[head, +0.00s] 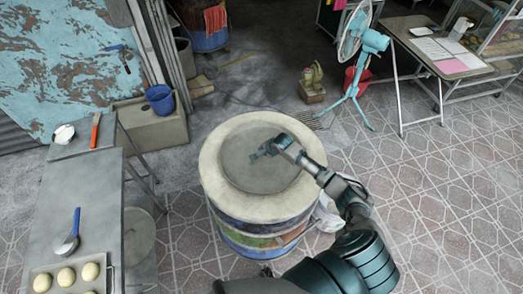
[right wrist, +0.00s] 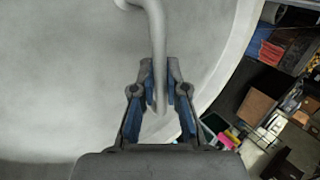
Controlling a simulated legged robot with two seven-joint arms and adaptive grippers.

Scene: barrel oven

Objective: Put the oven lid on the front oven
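The front oven (head: 225,205) is a barrel with a broad pale rim and painted sides, in the middle of the head view. The round grey lid (head: 240,175) appears flat over its top, inside the rim. My right gripper (head: 258,155) is over the middle of the lid. In the right wrist view, the lid (right wrist: 70,80) fills the left and centre. Its pale bar handle (right wrist: 157,40) runs between the fingers of my right gripper (right wrist: 160,75), which appear closed on it. The handle is mostly hidden by the gripper in the head view. My left gripper is not in view.
A metal table (head: 85,190) with a tray of dough balls (head: 66,277) stands at left. Another barrel (head: 205,38) is at the back. A turquoise fan (head: 362,50) and a side table (head: 425,55) stand at back right. Tiled floor at right is clear.

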